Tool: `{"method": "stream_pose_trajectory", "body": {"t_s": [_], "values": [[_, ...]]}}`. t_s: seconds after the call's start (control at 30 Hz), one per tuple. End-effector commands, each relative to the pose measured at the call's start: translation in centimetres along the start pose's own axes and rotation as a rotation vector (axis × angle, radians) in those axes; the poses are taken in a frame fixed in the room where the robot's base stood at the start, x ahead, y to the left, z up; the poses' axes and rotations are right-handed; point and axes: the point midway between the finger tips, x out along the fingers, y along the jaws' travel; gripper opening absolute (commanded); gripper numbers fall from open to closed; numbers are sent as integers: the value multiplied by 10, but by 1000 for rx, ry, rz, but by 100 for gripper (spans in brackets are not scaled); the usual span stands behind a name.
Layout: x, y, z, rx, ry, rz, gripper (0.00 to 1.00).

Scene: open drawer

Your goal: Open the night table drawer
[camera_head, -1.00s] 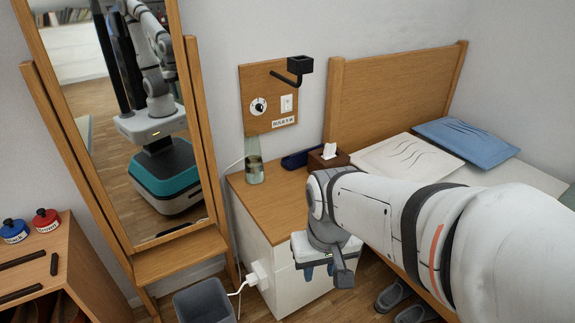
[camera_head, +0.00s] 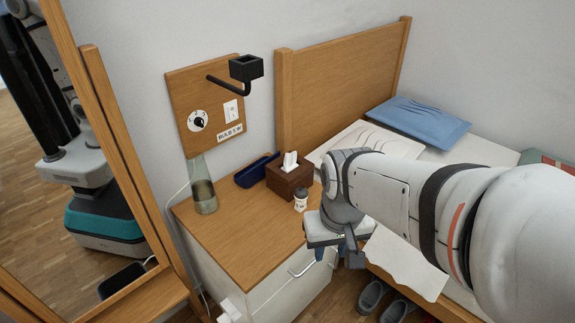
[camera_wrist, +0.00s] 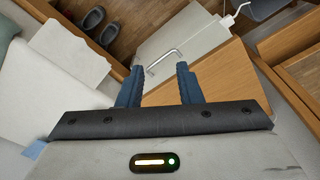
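The night table has a wooden top (camera_head: 232,240) and a pale front (camera_head: 285,297). Its silver bar handle (camera_head: 305,267) is on the drawer front, which looks flush and closed. My gripper (camera_head: 328,254) is in front of the table, right of the handle, its fingers partly hidden by my wrist in the head view. In the wrist view, my gripper's two blue fingers (camera_wrist: 160,68) are spread apart with nothing held. The handle (camera_wrist: 165,60) shows around and just beyond the fingertips; I cannot tell whether they touch.
A glass vase (camera_head: 204,197), blue case (camera_head: 256,170), tissue box (camera_head: 289,180) and small white-lidded cup (camera_head: 300,201) stand on the tabletop. The bed is at the right, with slippers (camera_head: 371,297) on the floor. A mirror frame (camera_head: 115,140) stands at the left.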

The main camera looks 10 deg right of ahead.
Motion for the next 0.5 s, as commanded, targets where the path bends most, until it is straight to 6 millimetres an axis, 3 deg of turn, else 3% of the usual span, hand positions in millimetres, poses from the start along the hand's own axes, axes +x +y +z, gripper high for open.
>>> {"method": "stream_pose_trajectory", "body": {"t_s": [0.33, 0.5], "values": [[4, 0, 0, 32, -24, -10, 32], [26, 9, -2, 245, -174, -71, 32]]}}
